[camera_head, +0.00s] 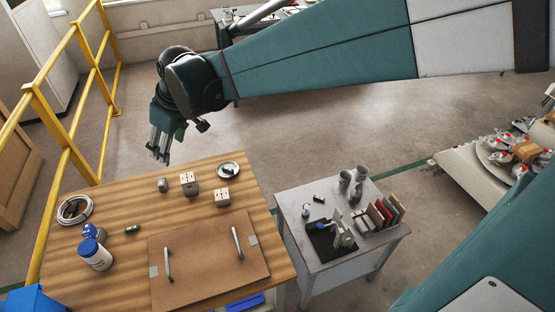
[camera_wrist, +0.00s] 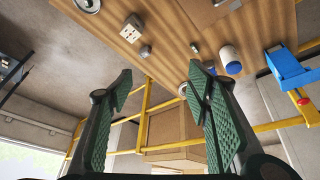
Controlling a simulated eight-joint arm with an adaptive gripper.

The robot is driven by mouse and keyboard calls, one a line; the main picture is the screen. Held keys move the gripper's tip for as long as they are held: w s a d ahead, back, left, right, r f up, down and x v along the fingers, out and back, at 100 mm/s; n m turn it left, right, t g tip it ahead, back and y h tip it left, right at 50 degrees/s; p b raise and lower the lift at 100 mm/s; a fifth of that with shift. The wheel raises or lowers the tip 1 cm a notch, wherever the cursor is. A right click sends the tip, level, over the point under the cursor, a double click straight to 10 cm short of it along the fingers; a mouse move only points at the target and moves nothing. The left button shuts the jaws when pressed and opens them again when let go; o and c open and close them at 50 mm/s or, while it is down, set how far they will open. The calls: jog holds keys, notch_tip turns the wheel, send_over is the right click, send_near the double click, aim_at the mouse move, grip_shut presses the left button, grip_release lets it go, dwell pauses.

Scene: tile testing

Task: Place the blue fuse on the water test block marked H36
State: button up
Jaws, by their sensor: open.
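Two pale blocks with dark marks on top stand on the wooden table, one (camera_head: 188,184) near its back and one (camera_head: 222,197) to the right. A pale block (camera_wrist: 132,28) also shows in the wrist view. I cannot read H36 on any block. A small blue object (camera_head: 88,230) stands at the table's left beside a white jar; I cannot tell whether it is the blue fuse. A small dark cylinder (camera_head: 132,229) lies nearby, its colour unclear. My gripper (camera_head: 160,156) is open and empty, above and beyond the table's back edge; its green-padded fingers (camera_wrist: 165,95) are spread.
A white blue-lidded jar (camera_head: 95,256), a round dish (camera_head: 75,210), a small plate (camera_head: 228,170) and a brown board (camera_head: 205,268) with two handles occupy the wooden table (camera_head: 120,190). A yellow railing (camera_head: 65,135) borders the left. A grey side table (camera_head: 290,205) holds cups and panels.

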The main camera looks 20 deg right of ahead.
jog(key=s+d+r+m+t+h, duration=0.1)
jog(key=s+d+m, duration=0.1)
jog(key=s+d, duration=0.45)
jog(key=s+d+r+m+t, duration=0.15)
jog(key=s+d, duration=0.25)
jog(key=d, duration=0.5)
jog(key=s+d+f+m+h, duration=0.2)
jog(key=s+d+m, duration=0.4)
jog(key=s+d, duration=0.7)
jog(key=shift+s+f+t, duration=0.35)
jog(key=shift+s+f, duration=0.2)
jog(key=shift+f, duration=0.15)
